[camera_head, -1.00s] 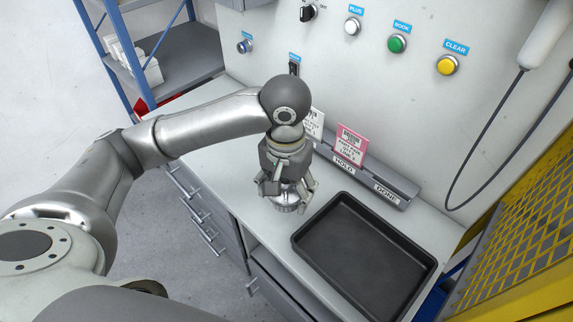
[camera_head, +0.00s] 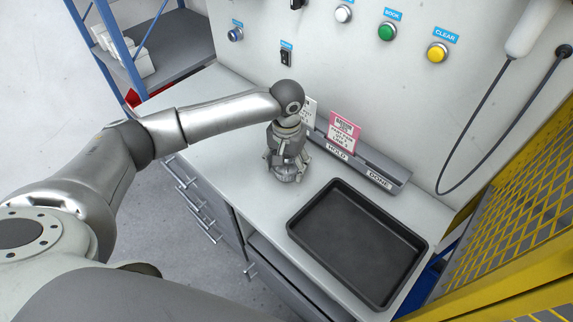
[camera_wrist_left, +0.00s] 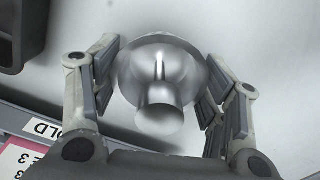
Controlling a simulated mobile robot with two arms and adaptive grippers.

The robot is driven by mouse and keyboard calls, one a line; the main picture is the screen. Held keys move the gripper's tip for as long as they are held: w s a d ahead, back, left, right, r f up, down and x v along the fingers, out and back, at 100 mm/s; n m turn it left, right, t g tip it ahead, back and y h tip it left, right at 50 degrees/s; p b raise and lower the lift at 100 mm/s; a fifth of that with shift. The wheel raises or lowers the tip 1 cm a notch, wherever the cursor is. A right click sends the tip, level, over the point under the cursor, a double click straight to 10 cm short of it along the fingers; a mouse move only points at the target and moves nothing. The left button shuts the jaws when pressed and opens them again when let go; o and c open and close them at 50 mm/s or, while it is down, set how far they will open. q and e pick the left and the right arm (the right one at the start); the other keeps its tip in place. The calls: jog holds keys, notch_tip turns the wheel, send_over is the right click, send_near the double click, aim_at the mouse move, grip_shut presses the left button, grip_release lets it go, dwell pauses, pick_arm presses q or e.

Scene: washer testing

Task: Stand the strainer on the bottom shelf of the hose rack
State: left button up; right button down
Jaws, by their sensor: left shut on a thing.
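My left gripper (camera_head: 286,168) points down over the worktop, left of the black tray, with its fingers closed around a shiny metal piece, which I take to be the strainer (camera_head: 287,178). In the left wrist view the strainer (camera_wrist_left: 160,75) shows a round wide body and a narrower rounded knob towards the camera, between the two fingers of the left gripper (camera_wrist_left: 160,90). The strainer is at or just above the worktop; I cannot tell whether it touches. No hose rack can be made out for certain. My right gripper is not in view.
The black tray (camera_head: 295,222) lies on the pale worktop (camera_head: 228,112). A grey card rail (camera_head: 385,170) with HOLD and DONE labels runs behind it, holding a pink card (camera_head: 345,130). A blue-framed shelf unit (camera_head: 178,50) stands at the back left. A yellow mesh guard (camera_head: 515,215) is at the right.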

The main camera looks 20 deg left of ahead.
pick_arm(q)
jog(key=shift+f, duration=0.8)
jog(key=o, duration=1.1)
jog(key=shift+c, duration=0.2)
jog(key=shift+r, duration=0.15)
